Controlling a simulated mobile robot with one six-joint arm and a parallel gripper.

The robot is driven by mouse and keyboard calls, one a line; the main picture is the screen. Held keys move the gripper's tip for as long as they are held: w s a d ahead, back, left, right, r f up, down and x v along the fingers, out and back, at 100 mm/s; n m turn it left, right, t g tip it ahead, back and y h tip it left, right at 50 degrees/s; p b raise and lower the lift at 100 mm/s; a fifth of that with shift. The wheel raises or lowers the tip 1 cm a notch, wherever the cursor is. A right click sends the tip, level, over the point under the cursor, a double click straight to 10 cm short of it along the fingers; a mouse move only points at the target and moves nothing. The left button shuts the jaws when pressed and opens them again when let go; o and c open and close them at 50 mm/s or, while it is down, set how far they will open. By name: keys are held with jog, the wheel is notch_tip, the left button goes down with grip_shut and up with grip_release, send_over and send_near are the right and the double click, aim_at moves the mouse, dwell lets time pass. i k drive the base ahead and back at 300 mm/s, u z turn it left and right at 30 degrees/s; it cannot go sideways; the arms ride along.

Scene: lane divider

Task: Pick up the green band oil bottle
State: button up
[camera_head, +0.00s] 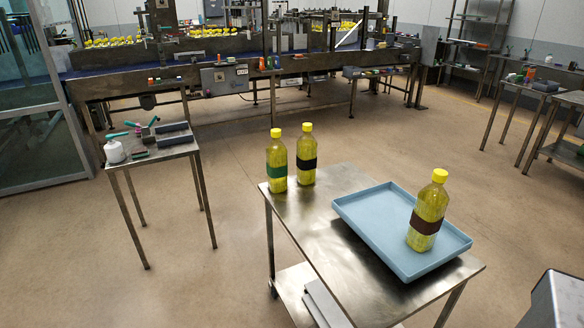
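The green band oil bottle (277,164) stands upright at the far left corner of the steel table (312,232). It holds yellow oil and has a yellow cap and a dark green band around its middle. A second oil bottle (307,157) with a black band stands upright just to its right and slightly behind, close beside it. A third oil bottle (427,214) with a dark brown band stands upright in the blue tray (365,222) on the right part of the table. My gripper is not in view.
The table's left front surface is bare. A conveyor line (240,72) with several yellow-capped bottles runs along the back. Open floor lies between.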

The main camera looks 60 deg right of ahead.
aim_at(276, 152)
jog(key=u, duration=0.15)
jog(key=i, duration=0.95)
jog(key=z, duration=0.05)
